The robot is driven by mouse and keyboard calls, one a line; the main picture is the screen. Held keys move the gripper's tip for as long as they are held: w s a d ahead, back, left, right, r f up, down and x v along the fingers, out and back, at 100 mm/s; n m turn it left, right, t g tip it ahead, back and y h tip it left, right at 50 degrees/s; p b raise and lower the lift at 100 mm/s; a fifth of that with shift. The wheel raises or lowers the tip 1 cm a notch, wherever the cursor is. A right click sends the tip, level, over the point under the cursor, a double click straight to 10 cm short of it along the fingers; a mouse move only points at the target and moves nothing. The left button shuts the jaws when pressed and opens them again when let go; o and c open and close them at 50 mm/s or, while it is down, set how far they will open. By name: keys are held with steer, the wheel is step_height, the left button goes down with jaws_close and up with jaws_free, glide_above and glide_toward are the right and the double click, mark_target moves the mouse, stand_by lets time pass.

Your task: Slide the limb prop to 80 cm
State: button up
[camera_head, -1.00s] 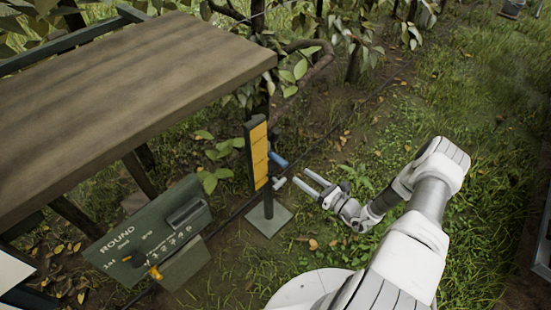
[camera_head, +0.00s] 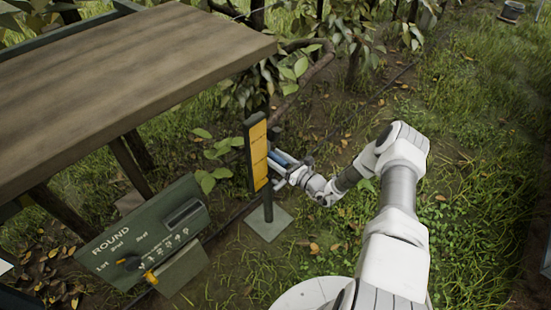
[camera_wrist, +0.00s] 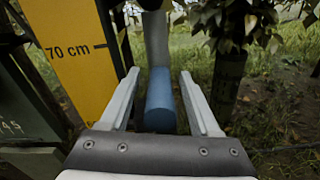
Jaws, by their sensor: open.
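The limb prop is a dark post on a flat square base plate (camera_head: 269,223), with a yellow scale board (camera_head: 258,156) on its left side. In the wrist view the scale (camera_wrist: 68,75) shows a "70 cm" mark. A blue grip (camera_wrist: 160,98) on the prop lies between the two fingers of my gripper (camera_wrist: 157,88), with a gap to the fingers on both sides. My gripper (camera_head: 276,160) is open around the blue grip in the head view, where my fingers partly hide the grip. The slider's exact height on the scale cannot be read.
A wooden tabletop (camera_head: 130,85) fills the upper left. A green "ROUND" panel (camera_head: 148,235) with a dial stands lower left. Leafy branches (camera_head: 290,70) hang behind the prop. Open grass (camera_head: 470,180) lies to the right.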

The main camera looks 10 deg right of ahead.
jaws_close()
stand_by(1.4)
